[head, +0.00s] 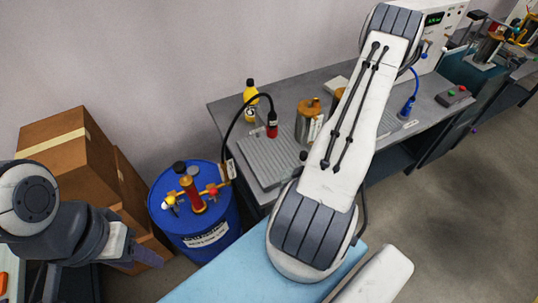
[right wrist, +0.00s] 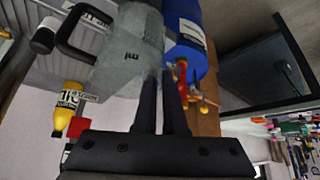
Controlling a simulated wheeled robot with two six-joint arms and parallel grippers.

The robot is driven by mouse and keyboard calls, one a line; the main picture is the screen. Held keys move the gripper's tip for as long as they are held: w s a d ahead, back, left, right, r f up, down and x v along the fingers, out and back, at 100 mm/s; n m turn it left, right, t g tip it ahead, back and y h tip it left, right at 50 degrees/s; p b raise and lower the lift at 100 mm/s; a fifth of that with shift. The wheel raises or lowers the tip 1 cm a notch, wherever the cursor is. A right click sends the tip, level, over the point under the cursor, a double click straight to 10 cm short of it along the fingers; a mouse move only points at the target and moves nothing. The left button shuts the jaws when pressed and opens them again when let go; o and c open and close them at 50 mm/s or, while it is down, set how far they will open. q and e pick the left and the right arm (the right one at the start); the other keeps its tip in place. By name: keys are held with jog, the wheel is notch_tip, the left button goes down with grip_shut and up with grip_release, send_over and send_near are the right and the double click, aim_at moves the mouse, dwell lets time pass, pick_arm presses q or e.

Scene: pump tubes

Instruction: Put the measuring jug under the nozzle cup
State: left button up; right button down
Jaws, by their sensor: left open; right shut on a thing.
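In the right wrist view, my right gripper (right wrist: 165,80) is shut on the grey translucent measuring jug (right wrist: 128,58), which carries "ml" lettering. The fingers meet its wall; the exact contact is partly hidden. In the head view, my right arm hides both this gripper and the jug. A blue nozzle piece (head: 407,108) hangs from a blue hose by the white machine. A red nozzle piece (head: 272,125) is at the end of a black hose. I cannot tell which is the nozzle cup. My left gripper (head: 135,256) is open and empty at lower left, near cardboard boxes.
A blue drum (head: 205,228) with a brass and red pump stands left of the grey bench (head: 222,112). A yellow bottle (head: 250,100), a brass-topped cylinder (head: 306,120) and a ribbed tray (head: 240,150) are on the bench. A button box (head: 455,96) sits at its right end.

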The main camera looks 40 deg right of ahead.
aim_at(281, 176)
jog(key=w+b, duration=0.2)
jog(key=b, duration=0.1)
jog(key=shift+w+d+f, duration=0.3)
jog(key=shift+w+f, duration=0.05)
jog(key=shift+w, duration=0.05)
jog(key=shift+w+d+r+p, duration=0.15)
jog(key=shift+w+r+p, duration=0.35)
jog(key=shift+w+p, duration=0.15)
jog(key=w+d+p, duration=0.1)
jog(key=w+p, duration=0.1)
jog(key=w, duration=0.2)
jog(key=w+d+f+p, duration=0.1)
jog(key=w, duration=0.3)
jog(key=w+d+p, duration=0.1)
jog(key=w+p, duration=0.1)
jog(key=w, duration=0.3)
jog(key=shift+w+d+f+p, duration=0.1)
jog(key=shift+f+p, duration=0.25)
jog(key=shift+f, duration=0.1)
jog(key=shift+f, duration=0.1)
jog(key=c, duration=1)
grip_release()
